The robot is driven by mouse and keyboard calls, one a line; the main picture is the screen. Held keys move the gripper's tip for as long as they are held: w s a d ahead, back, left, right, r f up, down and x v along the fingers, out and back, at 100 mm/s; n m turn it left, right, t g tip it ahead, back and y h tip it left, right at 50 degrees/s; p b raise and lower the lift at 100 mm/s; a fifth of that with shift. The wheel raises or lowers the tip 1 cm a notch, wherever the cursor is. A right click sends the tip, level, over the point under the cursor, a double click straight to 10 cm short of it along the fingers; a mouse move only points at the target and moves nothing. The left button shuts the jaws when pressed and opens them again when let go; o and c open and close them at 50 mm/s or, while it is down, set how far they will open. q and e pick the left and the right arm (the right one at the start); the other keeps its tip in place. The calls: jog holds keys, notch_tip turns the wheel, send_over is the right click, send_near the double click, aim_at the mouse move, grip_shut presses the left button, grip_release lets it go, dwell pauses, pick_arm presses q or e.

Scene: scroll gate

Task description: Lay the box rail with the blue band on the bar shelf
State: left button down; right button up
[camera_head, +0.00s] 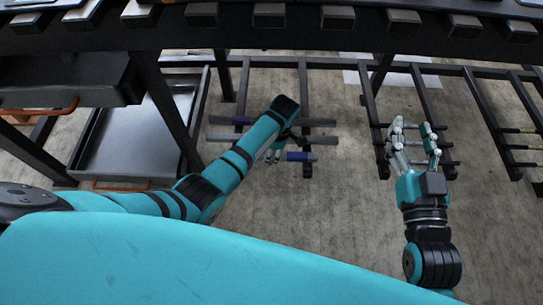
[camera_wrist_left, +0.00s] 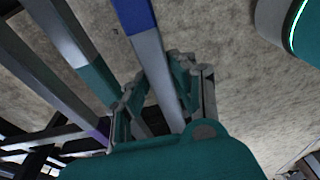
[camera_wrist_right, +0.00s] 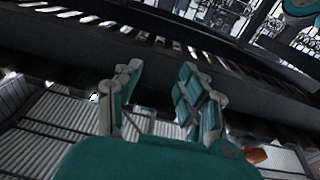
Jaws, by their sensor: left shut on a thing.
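The box rail with the blue band (camera_head: 301,156) is grey and level, held low at the middle of the head view. My left gripper (camera_head: 273,154) is shut on it near its left part. In the left wrist view the blue band (camera_wrist_left: 138,14) lies beyond the fingers (camera_wrist_left: 162,105), and the grey rail runs between them. The bar shelf (camera_head: 305,90), a dark frame with bars, stands just behind; I cannot tell whether the rail touches it. My right gripper (camera_head: 415,140) is open and empty; its spread fingers (camera_wrist_right: 155,100) also show in the right wrist view.
A rail with a purple band (camera_head: 240,120) and one with a teal band (camera_wrist_left: 98,75) lie close by on the bar shelf. Other dark barred frames (camera_head: 503,118) stand to the right. A grey tray (camera_head: 140,137) is at left. A dark beam (camera_head: 290,38) crosses above. The floor below is clear.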

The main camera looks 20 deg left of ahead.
pick_arm(q)
jog(key=shift+w+f, duration=0.1)
jog(key=shift+f, duration=0.45)
pick_arm(e)
jog(key=shift+s+a+r+t+y, duration=0.15)
jog(key=shift+r+t, duration=0.45)
jog(key=shift+r, duration=0.3)
jog(key=shift+s+a+r+t+y, duration=0.1)
jog(key=shift+r+t+y, duration=0.05)
jog(key=shift+r+t, duration=0.6)
jog(key=shift+r, duration=0.1)
pick_arm(q)
jog(key=shift+f, duration=0.2)
jog(key=c, duration=1.1)
grip_release()
pick_arm(e)
jog(key=shift+d+r, duration=0.1)
